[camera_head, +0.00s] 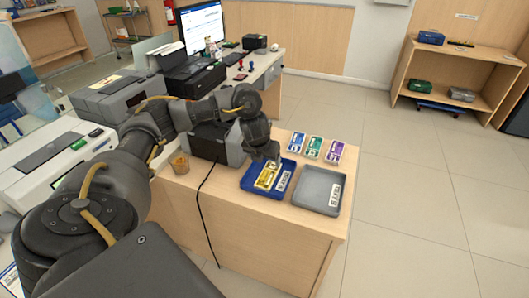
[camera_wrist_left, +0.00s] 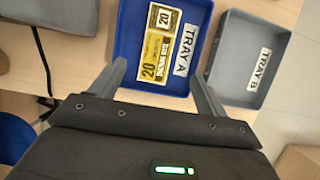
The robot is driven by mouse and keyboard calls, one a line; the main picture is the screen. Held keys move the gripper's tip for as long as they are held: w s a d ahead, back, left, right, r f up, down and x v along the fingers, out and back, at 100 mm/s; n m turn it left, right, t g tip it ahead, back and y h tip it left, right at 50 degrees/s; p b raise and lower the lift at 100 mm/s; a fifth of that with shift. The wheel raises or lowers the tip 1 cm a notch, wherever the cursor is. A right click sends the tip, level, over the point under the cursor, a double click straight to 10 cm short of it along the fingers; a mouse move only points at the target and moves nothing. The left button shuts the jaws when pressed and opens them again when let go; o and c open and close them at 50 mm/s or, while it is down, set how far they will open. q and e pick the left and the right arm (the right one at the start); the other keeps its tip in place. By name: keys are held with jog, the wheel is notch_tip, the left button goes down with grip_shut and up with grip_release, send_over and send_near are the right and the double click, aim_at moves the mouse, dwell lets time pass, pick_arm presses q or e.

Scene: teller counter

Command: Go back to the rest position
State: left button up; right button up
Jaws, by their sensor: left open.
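My left gripper (camera_wrist_left: 160,88) is open, with its two fingers spread apart and nothing between them. In the head view my left gripper (camera_head: 268,157) hangs over the back left part of the blue tray (camera_head: 258,193). The blue tray, labelled TRAY A (camera_wrist_left: 182,52), holds a yellow bundle of 20 notes (camera_head: 268,175). The bundle also shows in the left wrist view (camera_wrist_left: 160,48), beyond the fingers. My right gripper is in neither view.
A grey tray labelled TRAY B (camera_head: 320,187) stands right of the blue tray and looks empty. Purple (camera_head: 334,151), green (camera_head: 313,147) and blue (camera_head: 297,143) bundles lie behind the trays.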

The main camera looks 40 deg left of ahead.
pick_arm(q)
jog(key=shift+s+r, duration=0.2)
jog(key=shift+r, duration=0.15)
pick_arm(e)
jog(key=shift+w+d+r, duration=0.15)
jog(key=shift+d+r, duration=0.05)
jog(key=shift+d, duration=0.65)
